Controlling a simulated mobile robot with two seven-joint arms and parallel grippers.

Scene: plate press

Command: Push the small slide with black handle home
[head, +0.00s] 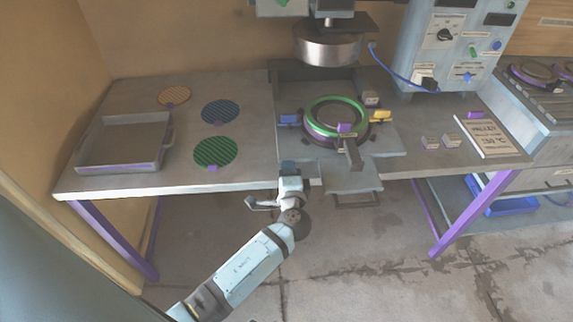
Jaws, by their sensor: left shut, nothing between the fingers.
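The small slide (350,178) is a grey plate sticking out past the table's front edge, below the press. Its dark handle (357,204) shows at its front end. My left gripper (289,167) is shut and empty at the table's front edge, left of the slide and apart from its handle. The wrist hides part of the edge there. My right gripper is not in view.
A round press die with a green ring (336,107) sits under the press head (328,48). A grey tray (121,164) and round patterned mats (214,151) lie on the left. A control box (458,50) stands at the back right. Floor in front is clear.

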